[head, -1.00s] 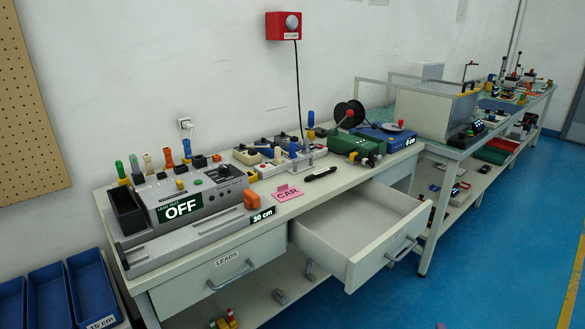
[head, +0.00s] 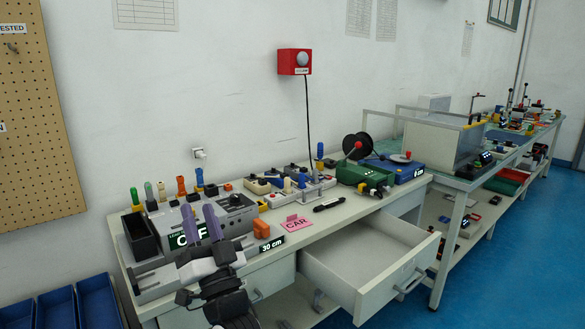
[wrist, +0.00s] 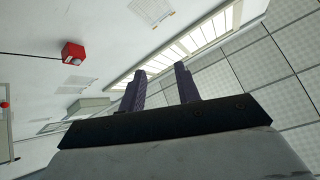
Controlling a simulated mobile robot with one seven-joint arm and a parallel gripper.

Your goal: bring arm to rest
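My gripper (head: 202,222) shows in the head view at the lower left, in front of the grey lead tester (head: 237,211) and covering part of its display. Its two purple fingers point up and stand apart with nothing between them. In the wrist view, the fingers of my gripper (wrist: 160,88) are also apart and empty, with the wall and ceiling behind them. I cannot tell how far the gripper is from the tester.
The workbench (head: 345,203) has an open, empty-looking drawer (head: 340,258) jutting out to the right of my arm. Blue bins (head: 98,303) stand at the lower left. A green box (head: 365,176) and a black reel (head: 355,146) sit farther back. Blue floor (head: 490,265) is clear at right.

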